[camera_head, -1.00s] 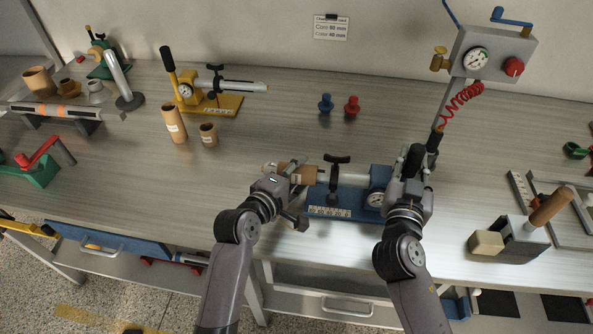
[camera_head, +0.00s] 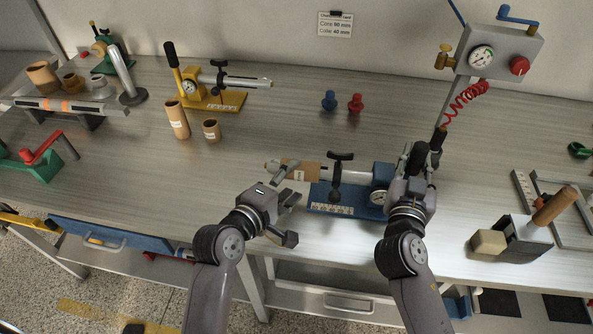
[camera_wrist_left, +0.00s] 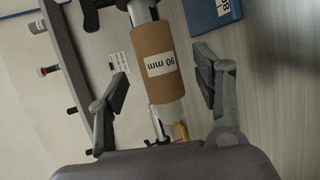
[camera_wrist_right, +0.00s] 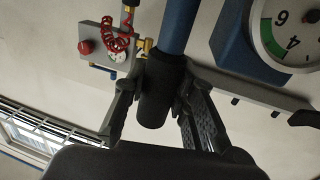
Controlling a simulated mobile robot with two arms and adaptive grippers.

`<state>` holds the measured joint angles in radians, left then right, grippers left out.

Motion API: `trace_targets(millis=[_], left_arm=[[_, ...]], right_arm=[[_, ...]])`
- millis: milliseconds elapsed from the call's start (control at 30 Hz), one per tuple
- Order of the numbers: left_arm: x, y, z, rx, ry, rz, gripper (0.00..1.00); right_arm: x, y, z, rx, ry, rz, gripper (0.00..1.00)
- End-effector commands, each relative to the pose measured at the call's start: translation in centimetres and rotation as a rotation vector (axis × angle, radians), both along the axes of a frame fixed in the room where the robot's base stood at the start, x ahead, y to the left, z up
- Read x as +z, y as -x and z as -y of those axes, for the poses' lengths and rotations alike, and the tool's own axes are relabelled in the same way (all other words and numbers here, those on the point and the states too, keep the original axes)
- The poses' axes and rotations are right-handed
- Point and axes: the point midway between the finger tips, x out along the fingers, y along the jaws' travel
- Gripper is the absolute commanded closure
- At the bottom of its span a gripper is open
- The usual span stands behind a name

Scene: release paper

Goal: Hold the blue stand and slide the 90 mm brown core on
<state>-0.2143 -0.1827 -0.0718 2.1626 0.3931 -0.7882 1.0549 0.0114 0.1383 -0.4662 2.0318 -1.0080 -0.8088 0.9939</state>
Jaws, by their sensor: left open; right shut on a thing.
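The blue stand (camera_head: 330,206) sits near the table's front edge, with a horizontal grey tube, a black clamp knob (camera_head: 340,157) and a round gauge (camera_head: 378,197). The brown core (camera_head: 298,171) is around the left part of that tube; in the left wrist view the core (camera_wrist_left: 154,66) carries a "90 mm" label, and a pale tube end shows beyond it. My left gripper (camera_head: 293,216) is open, in front of and apart from the core in the head view. My right gripper (camera_head: 411,165) is shut on the stand's black-gripped handle (camera_wrist_right: 157,90).
Two brown cores, a tall one (camera_head: 177,120) and a short one (camera_head: 211,130), stand at the left by a yellow stand (camera_head: 222,101). Blue (camera_head: 329,100) and red (camera_head: 355,103) plugs stand behind. A block with a wooden handle (camera_head: 551,207) is at the right.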

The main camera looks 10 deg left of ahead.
Motion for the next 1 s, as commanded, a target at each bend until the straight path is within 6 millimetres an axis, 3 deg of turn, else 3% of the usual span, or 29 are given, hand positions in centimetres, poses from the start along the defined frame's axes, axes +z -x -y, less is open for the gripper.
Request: trace_targets(millis=[200, 633, 867, 1000], left_arm=[[0.3, 1.6, -1.0, 0.003, -0.009, -0.002, 0.40], [0.4, 1.7, -1.2, 0.003, -0.014, 0.000, 0.40], [0.6, 1.5, -1.2, 0.003, -0.020, 0.011, 0.55], [2.7, -0.2, -0.6, 0.003, -0.064, 0.097, 0.64]], right_arm=[[0.0, 0.0, 0.0, 0.000, 0.001, 0.001, 1.00], [0.0, 0.0, 0.0, -0.001, 0.002, 0.001, 1.00], [0.0, 0.0, 0.0, -0.001, 0.002, 0.001, 1.00], [0.0, 0.0, 0.0, -0.001, 0.002, 0.001, 1.00]])
